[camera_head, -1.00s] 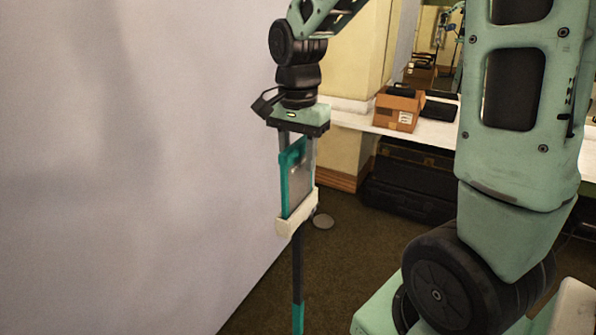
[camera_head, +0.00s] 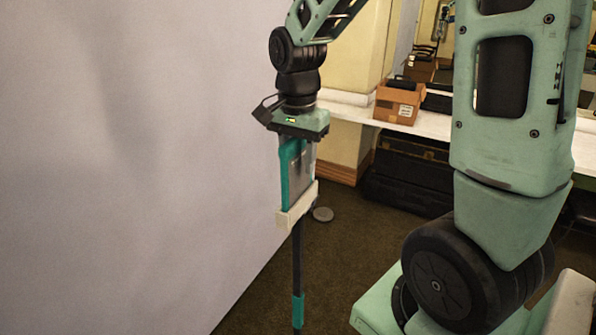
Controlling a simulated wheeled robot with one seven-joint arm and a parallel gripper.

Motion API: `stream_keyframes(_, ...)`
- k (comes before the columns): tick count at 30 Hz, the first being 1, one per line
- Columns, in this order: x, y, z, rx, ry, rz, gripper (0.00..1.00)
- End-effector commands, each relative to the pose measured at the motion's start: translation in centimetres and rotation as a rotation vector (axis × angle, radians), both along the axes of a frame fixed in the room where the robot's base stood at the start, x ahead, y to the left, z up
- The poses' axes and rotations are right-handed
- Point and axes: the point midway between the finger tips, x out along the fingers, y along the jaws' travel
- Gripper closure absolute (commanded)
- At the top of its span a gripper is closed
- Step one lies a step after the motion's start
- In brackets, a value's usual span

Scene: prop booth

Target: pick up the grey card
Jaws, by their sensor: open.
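The grey card (camera_head: 301,188) stands upright, a flat panel with a grey face and a teal edge. Its lower end sits in a cream holder (camera_head: 297,208) on top of a dark pole stand (camera_head: 297,260) with a teal band. My gripper (camera_head: 301,158) points straight down over the card. Its palm is just above the card's top edge and its fingers reach down beside the upper part. The jaws are open; the card still rests in the holder. The fingertips are small and partly merge with the card, so I cannot tell whether they touch it.
A plain pale wall (camera_head: 120,160) fills the left side. A white table (camera_head: 430,124) behind bears a cardboard box (camera_head: 398,103), with black cases (camera_head: 408,180) below.

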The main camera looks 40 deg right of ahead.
Motion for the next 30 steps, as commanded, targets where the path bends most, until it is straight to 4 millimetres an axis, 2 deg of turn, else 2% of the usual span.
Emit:
stream_keyframes(5,0.0,0.0,0.0,0.0,0.0,0.0,0.59)
stream_keyframes(6,0.0,0.0,0.0,0.0,0.0,0.0,0.62)
stream_keyframes(10,0.0,0.0,0.0,0.0,0.0,0.0,0.98)
stream_keyframes(11,0.0,0.0,0.0,0.0,0.0,0.0,1.0)
stream_keyframes(19,0.0,0.0,0.1,0.0,0.0,0.0,1.0)
stream_keyframes(23,0.1,0.0,0.9,-0.001,-0.004,0.0,1.0)
stream_keyframes(26,0.2,0.0,2.3,-0.001,-0.008,0.0,1.0)
stream_keyframes(30,0.1,0.0,5.2,-0.001,-0.008,0.0,1.0)
